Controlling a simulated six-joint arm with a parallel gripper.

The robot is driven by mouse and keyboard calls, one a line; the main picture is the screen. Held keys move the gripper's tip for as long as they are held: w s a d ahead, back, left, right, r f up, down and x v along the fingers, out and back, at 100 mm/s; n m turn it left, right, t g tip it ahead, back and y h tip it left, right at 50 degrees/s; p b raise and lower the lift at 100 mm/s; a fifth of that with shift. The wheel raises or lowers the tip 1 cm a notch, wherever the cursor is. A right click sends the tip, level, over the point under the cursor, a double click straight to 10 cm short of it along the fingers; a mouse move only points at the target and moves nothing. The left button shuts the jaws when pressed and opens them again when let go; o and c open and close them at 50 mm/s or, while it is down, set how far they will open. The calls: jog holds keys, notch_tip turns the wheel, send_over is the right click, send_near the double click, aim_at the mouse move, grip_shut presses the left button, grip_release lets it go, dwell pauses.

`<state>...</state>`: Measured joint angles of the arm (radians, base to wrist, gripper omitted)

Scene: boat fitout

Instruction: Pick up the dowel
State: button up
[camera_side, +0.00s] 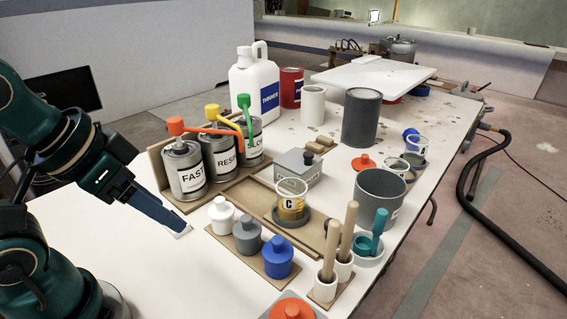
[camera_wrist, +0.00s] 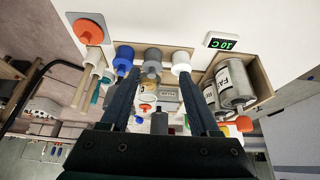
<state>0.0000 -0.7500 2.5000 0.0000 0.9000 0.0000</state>
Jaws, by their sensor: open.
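Two light wooden dowels stand upright in white cups near the front of the table in the side view, a front one (camera_side: 330,250) and one just behind it (camera_side: 348,230). I cannot tell which one the task means. In the wrist view a dowel (camera_wrist: 84,86) shows at the left, outside my fingers. My gripper (camera_side: 180,230) is left of the dowels in the side view, apart from them, above the bare white table. The wrist view shows its two fingers (camera_wrist: 160,82) spread with nothing held between them.
White, grey and blue lidded jars (camera_side: 248,238) stand between my gripper and the dowels. Cans with coloured spouts (camera_side: 185,172) stand behind my gripper. A teal-handled cup (camera_side: 368,248) and a grey pot (camera_side: 378,196) are close to the dowels. The table's left front (camera_side: 185,285) is clear.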

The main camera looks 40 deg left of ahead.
jog(key=shift+c, duration=0.7)
jog(key=w+d+r+m, duration=0.2)
jog(key=w+d+r, duration=0.3)
jog(key=w+r, duration=0.4)
jog(key=m+g+h, duration=0.2)
jog(key=m, duration=0.1)
send_over(355, 214)
notch_tip(355, 214, down, 4)
jog(key=shift+n, duration=0.3)
jog(key=shift+s+a+f, duration=0.1)
jog(key=shift+a+f, duration=0.15)
jog(key=shift+f, duration=1.05)
jog(key=shift+s+a+f, duration=0.1)
jog(key=shift+a+f, duration=0.1)
jog(key=shift+f, duration=1.05)
jog(key=shift+t, duration=0.3)
jog(key=shift+x, duration=2.65)
